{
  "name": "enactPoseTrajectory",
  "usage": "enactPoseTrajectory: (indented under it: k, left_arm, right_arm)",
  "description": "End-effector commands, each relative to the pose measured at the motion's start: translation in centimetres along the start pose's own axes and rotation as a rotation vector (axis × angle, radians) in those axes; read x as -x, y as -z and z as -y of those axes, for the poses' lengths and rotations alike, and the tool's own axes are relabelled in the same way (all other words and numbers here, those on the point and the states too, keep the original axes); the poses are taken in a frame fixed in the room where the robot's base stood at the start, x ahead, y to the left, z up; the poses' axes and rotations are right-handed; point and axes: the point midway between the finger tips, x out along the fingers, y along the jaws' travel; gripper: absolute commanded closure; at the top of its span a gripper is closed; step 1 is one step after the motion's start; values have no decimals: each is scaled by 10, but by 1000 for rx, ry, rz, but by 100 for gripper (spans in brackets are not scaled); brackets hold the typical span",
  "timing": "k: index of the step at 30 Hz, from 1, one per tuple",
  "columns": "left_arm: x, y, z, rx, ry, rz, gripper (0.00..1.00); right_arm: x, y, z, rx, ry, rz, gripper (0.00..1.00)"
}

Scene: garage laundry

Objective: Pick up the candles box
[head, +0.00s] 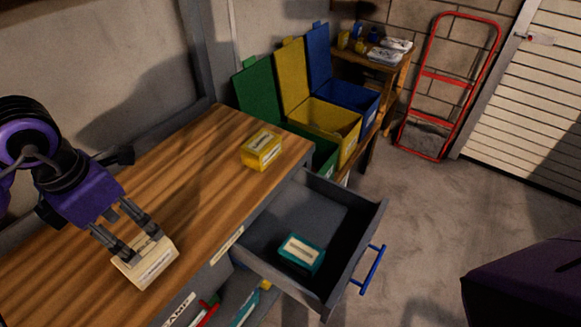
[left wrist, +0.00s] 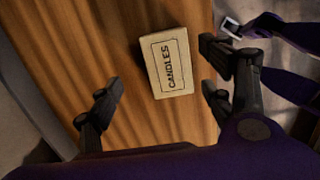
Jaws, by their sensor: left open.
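The candles box (head: 152,267) is a small cream carton with a printed label, lying on the wooden workbench near its front edge. It also shows in the left wrist view (left wrist: 168,63), where its label reads CANDLES. My left gripper (head: 136,240) is open just above and around the box in the head view. In the left wrist view its dark fingers (left wrist: 160,90) are spread to either side, with the box between them and visible gaps on both sides. I cannot make out my right gripper.
A yellow box (head: 262,149) stands farther along the workbench (head: 195,160). An open drawer (head: 345,253) holds a teal box (head: 301,253). Green, yellow (head: 325,118) and blue bins stand beyond. A red hand truck (head: 447,82) leans on the wall. The bench between the boxes is clear.

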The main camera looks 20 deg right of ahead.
Motion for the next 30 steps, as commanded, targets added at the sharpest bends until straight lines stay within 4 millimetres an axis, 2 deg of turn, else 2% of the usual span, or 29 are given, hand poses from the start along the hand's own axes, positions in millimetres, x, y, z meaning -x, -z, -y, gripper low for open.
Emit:
enactPoseTrajectory:
  k: [4, 11, 16, 20, 26, 30]
  left_arm:
    - [-16, 1, 1, 0, 3, -1, 27]
    - [-43, 4, 2, 0, 4, 0, 27]
    - [-68, 5, 2, -1, 4, 1, 27]
    - [-75, 5, 1, -1, 3, 3, 27]
    - [-76, 5, 1, -2, 3, 3, 27]
    - [-75, 5, 2, -2, 3, 2, 45]
  right_arm:
    - [-2, 15, 2, 1, 3, -27, 60]
    - [5, 4, 0, -3, -1, -3, 60]
    - [4, 6, 0, -4, 0, -8, 60]
    - [4, 11, 0, -3, 1, -16, 60]
    - [4, 11, 1, -4, 1, -16, 60]
    - [4, 12, 1, -4, 1, -18, 60]
